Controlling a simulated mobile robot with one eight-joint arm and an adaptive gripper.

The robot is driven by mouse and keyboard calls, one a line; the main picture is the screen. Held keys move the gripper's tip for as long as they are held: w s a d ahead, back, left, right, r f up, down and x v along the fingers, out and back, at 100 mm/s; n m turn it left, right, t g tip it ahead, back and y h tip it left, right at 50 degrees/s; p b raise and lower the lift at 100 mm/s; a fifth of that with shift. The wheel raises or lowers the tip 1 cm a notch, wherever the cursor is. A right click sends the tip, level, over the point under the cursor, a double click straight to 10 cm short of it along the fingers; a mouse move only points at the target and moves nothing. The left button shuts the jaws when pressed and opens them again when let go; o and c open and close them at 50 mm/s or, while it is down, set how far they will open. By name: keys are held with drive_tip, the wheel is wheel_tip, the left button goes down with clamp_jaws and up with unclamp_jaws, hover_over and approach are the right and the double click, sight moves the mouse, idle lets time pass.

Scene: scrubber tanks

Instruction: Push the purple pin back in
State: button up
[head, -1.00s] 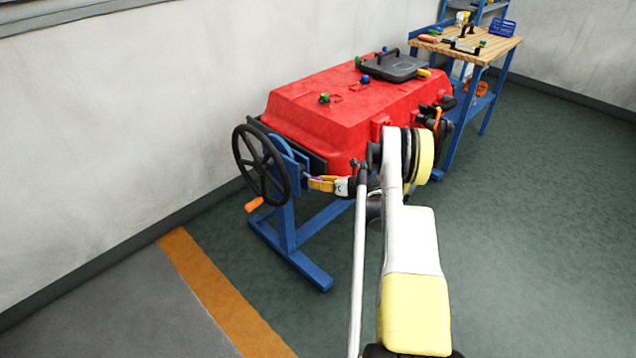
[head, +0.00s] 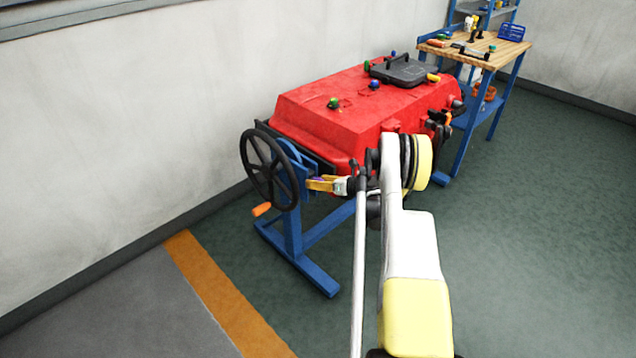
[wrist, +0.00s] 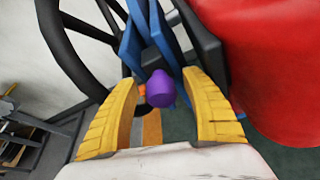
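The purple pin (wrist: 160,88) shows in the wrist view with its rounded head toward me, in front of the blue stand bracket (wrist: 154,35). My gripper (wrist: 161,78) is open, with one yellow finger on each side of the pin head. Narrow gaps seem to show between the head and both fingers. How far the pin stands out is hard to tell. In the head view my gripper (head: 309,184) is at the bracket just right of the black handwheel, and only a trace of purple shows there.
The black handwheel (head: 270,170) with an orange handle (head: 262,209) is close left of my gripper. The red tank (head: 345,118) is close on the right. A workbench (head: 480,50) stands behind. Open floor lies to the right.

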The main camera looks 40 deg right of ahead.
drive_tip(key=v, duration=1.2)
